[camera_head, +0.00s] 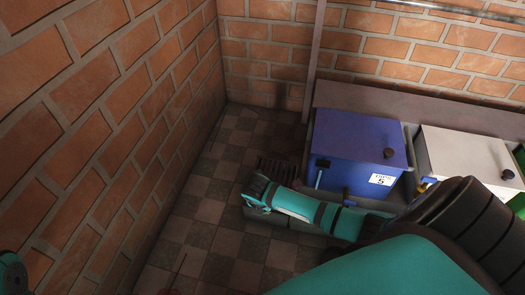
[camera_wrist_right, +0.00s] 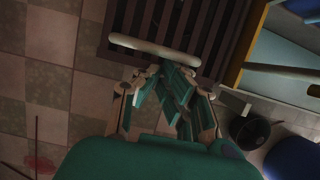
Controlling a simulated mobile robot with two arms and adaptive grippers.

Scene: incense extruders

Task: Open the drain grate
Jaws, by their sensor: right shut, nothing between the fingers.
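The drain grate (camera_head: 276,169) is a dark slatted panel in the tiled floor near the wall corner, left of the blue box. In the right wrist view its dark slats (camera_wrist_right: 180,22) fill the top middle. A pale rounded bar (camera_wrist_right: 153,48) lies across the grate's near part. My right gripper (camera_head: 253,196) is just in front of the grate and partly covers it. In the wrist view its fingers (camera_wrist_right: 163,72) are closed together and empty, with their tips close to the bar; contact cannot be told.
A blue box (camera_head: 350,140) with a label stands right of the grate, with a white box (camera_head: 465,160) beyond it. Brick walls (camera_head: 110,110) close off the left and back. Checkered floor (camera_head: 200,235) is mostly clear on the left. A dark round object (camera_wrist_right: 248,130) shows in the wrist view.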

